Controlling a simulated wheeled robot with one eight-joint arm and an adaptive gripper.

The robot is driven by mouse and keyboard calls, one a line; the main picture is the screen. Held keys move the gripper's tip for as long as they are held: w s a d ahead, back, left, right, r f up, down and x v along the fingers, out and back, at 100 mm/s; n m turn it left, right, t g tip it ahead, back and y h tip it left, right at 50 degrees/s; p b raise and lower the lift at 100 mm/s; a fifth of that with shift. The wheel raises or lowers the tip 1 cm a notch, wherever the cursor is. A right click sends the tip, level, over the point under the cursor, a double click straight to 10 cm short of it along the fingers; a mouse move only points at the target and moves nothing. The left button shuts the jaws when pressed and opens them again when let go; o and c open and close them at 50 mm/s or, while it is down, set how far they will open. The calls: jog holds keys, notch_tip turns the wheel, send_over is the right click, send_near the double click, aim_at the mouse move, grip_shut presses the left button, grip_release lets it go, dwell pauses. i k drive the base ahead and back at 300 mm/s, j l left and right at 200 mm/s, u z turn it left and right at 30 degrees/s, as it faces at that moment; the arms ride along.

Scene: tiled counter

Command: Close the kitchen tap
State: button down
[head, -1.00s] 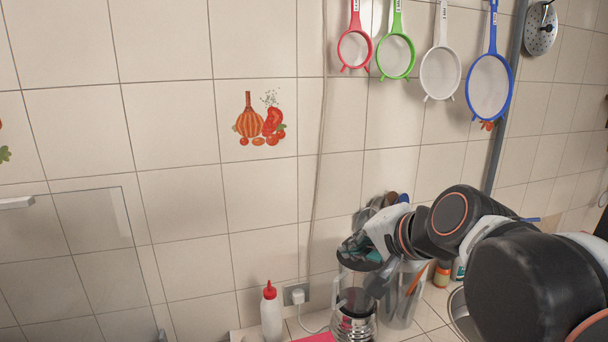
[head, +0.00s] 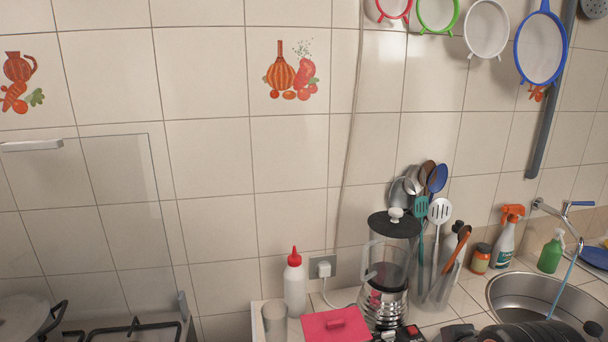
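The kitchen tap (head: 551,210) is a chrome fixture on the tiled wall at the far right, with a blue lever (head: 582,203) on top. A thin bluish stream of water (head: 565,283) runs down from its spout into the round steel sink (head: 510,294). My arm lies low along the bottom edge, in front of the sink, and hides its near part. A dark piece at the arm's left end looks like my gripper (head: 408,334). It is cut off by the frame edge, far left of the tap and below it, and its fingers cannot be made out.
An orange-topped spray bottle (head: 506,236), a jar (head: 481,259) and a green soap bottle (head: 550,252) stand near the tap.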

aim_at(567, 203)
jog(key=z, duration=1.3)
jog(key=i+l+u, duration=0.55)
jog(key=i+l, duration=0.25)
jog(key=k, duration=0.1)
jog(key=i+l, duration=0.1)
